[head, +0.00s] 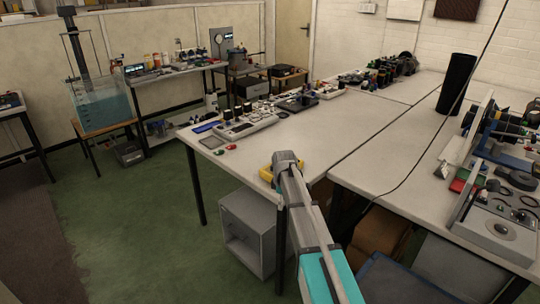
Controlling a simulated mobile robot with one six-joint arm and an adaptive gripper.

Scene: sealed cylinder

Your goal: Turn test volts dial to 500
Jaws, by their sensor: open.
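My arm reaches up from the bottom of the head view, and my gripper (285,160) is at the front edge of the near table. The fingers are too small and hidden to make out clearly. A yellow-edged object (267,173) lies at the table edge beside and partly behind my gripper; most of it is covered by the arm. I cannot tell whether they touch. No dial marked test volts and no number 500 can be read in this view.
The near table (262,145) carries a white instrument with black knobs (245,126) and small red and green pieces (225,150). On the right table stand a black cylinder (455,83) and a grey panel device (500,228). A grey cabinet (247,232) stands below. Green floor is free at left.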

